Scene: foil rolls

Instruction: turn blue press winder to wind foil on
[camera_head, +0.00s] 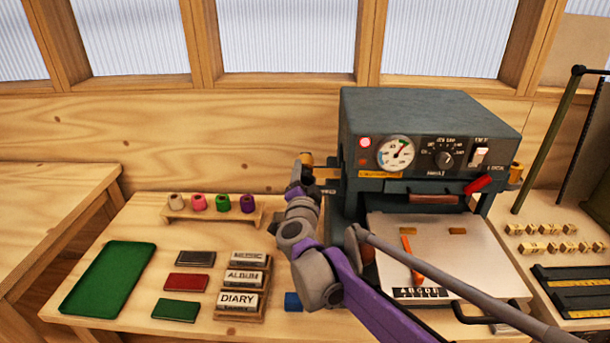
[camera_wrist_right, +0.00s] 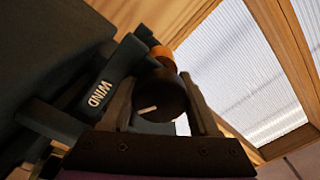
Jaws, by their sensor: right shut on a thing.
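The blue-grey press (camera_head: 430,105) stands on the bench right of centre in the head view. My right gripper (camera_head: 303,176) is at the press's left side, where my arm hides most of the winder. In the right wrist view, the winder (camera_wrist_right: 160,97) is a dark round knob with a white pointer mark, beside a bracket lettered WIND (camera_wrist_right: 98,93). My right gripper (camera_wrist_right: 160,105) has one finger on each side of the knob and is shut on it. An orange foil roll end (camera_wrist_right: 161,52) shows beyond the knob. My left gripper is not in view.
A rack of coloured foil rolls (camera_head: 212,215) stands left of my arm. A green tray (camera_head: 108,280), coloured booklets (camera_head: 186,283) and lettered blocks (camera_head: 242,278) lie on the bench. A red-handled lever (camera_head: 478,184) sticks out at the press's front right.

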